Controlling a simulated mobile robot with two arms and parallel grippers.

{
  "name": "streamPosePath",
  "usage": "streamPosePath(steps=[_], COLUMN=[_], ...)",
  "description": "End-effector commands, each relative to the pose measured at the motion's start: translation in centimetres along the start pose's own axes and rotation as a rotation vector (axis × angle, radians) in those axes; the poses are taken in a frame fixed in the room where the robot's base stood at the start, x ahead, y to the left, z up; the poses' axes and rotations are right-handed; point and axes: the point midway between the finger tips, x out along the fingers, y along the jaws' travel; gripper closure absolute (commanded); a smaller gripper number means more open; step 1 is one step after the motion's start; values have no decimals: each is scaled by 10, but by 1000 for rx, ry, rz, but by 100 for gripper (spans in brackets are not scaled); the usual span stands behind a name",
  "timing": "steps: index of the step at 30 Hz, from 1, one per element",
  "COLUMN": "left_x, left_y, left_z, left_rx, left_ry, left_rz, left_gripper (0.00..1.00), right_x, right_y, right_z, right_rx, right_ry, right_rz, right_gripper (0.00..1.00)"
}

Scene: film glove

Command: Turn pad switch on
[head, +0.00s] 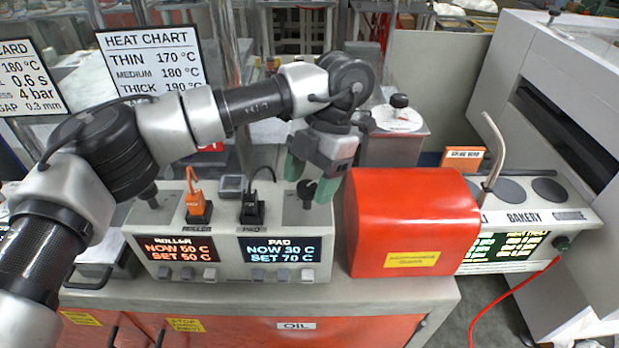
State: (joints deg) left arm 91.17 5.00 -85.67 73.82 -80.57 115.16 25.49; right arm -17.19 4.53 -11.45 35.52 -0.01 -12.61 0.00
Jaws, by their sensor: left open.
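The pad display (279,249) reads NOW 30 C, SET 70 C. The roller display (180,249) reads NOW 50 C, SET 50 C. My left gripper (309,178) is open, pointing down over the right end of the box, to the right of the pad switch. A black knob (306,190) shows between its green-padded fingers; I cannot tell whether they touch it. My right gripper is not in view.
A red cover (412,222) stands close to the right of my left gripper. Another black knob (150,197) sits at the box's left end. A small grey block (231,184) sits behind the switches. A heat chart (150,62) stands behind my arm.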

Motion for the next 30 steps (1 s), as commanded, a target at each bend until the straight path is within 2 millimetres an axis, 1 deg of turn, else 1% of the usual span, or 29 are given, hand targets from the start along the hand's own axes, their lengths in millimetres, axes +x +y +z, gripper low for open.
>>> streamPosePath(steps=[5,12,15,18,21,30], left_x=[-26,-77,-92,-101,-106,-106], left_y=[0,0,0,0,0,0], left_z=[0,0,0,0,0,0], left_rx=[-4,-3,-3,-2,0,1], left_ry=[-4,-4,-2,-2,-1,-2], left_rz=[4,5,5,3,1,0], left_gripper=[37,37,37,37,37,37], right_x=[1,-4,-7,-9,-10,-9], right_y=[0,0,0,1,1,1], right_z=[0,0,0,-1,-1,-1], right_rx=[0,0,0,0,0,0], right_ry=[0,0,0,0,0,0], right_rz=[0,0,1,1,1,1], right_gripper=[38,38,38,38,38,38])
